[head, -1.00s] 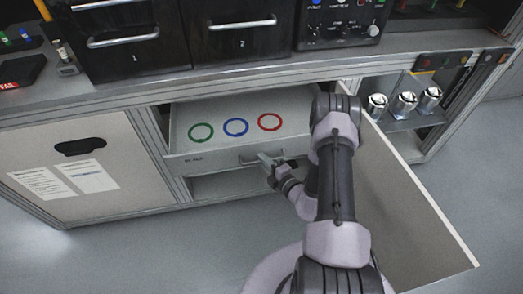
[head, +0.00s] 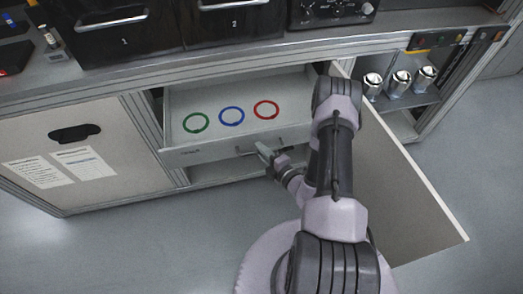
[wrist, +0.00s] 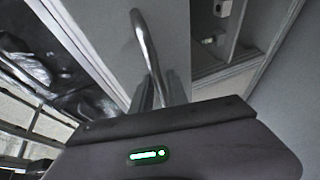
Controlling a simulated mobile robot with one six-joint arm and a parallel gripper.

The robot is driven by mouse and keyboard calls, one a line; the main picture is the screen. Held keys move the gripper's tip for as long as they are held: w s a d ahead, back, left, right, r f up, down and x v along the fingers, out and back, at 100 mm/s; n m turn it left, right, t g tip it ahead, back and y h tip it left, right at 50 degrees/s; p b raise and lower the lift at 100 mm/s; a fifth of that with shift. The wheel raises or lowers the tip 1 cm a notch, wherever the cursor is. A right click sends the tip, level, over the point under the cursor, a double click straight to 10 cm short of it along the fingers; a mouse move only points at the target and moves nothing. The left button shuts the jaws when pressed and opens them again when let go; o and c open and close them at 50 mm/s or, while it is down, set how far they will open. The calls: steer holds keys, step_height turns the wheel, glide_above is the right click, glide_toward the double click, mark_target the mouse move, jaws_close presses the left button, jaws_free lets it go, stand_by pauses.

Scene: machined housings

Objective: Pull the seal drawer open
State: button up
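The seal drawer (head: 200,153) is a light grey drawer under the counter, standing open, with green (head: 196,122), blue (head: 231,116) and red (head: 266,109) rings lying flat inside. My gripper (head: 268,157) is at its front, at the bar handle, which is partly hidden behind the gripper and arm in the head view. In the wrist view the metal handle (wrist: 146,42) runs down between the fingers of my gripper (wrist: 161,88), which look closed around it. The exact contact is hard to see.
An open cabinet door (head: 400,200) stands out to the right of my arm. Silver cylinders (head: 400,82) stand on a shelf at right. A closed cabinet front (head: 110,120) is at left, with black drawers (head: 120,30) above the counter. The floor in front at left is clear.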

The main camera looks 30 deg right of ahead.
steer(key=shift+s, duration=0.1)
steer(key=a+p+v, duration=0.1)
steer(key=p+v, duration=0.1)
steer(key=v, duration=0.5)
steer(key=shift+d, duration=0.5)
steer(key=shift+s, duration=0.1)
